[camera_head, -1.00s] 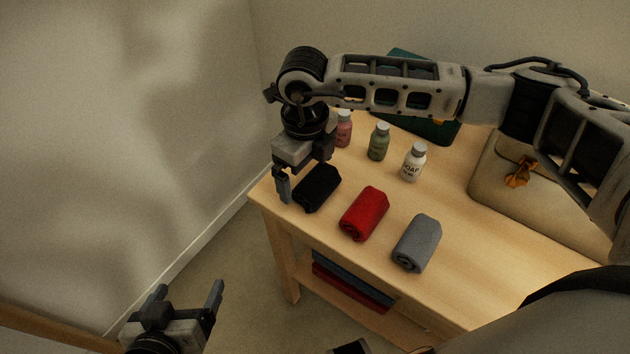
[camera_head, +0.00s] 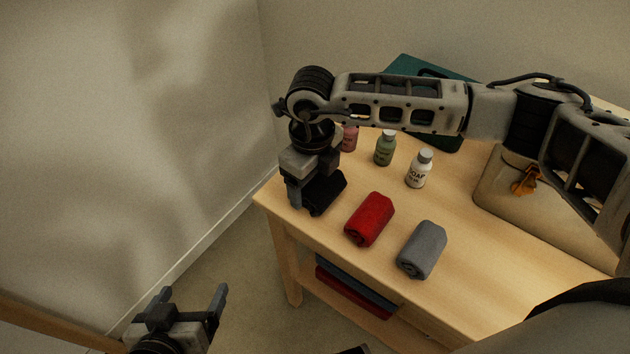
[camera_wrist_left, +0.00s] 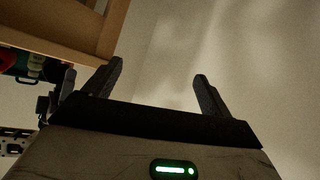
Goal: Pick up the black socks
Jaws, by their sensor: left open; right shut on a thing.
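The black socks (camera_head: 326,193), a dark roll, are at the left end of the wooden table, beside the red roll. My right gripper (camera_head: 306,193) reaches over from the right, points down and is shut on the black socks. Its far finger is hidden. The socks look to be at table-top height; I cannot tell whether they touch the table. My left gripper (camera_head: 192,300) is open and empty, low at the left, away from the table. Its two fingers show apart in the left wrist view (camera_wrist_left: 158,78).
A red roll (camera_head: 369,219) and a grey roll (camera_head: 422,250) lie on the table (camera_head: 470,270). Green (camera_head: 385,149), white (camera_head: 419,170) and pink (camera_head: 349,138) bottles stand behind. A beige bag (camera_head: 497,190) is at right, a dark green case (camera_head: 405,66) at the back. A wall is left.

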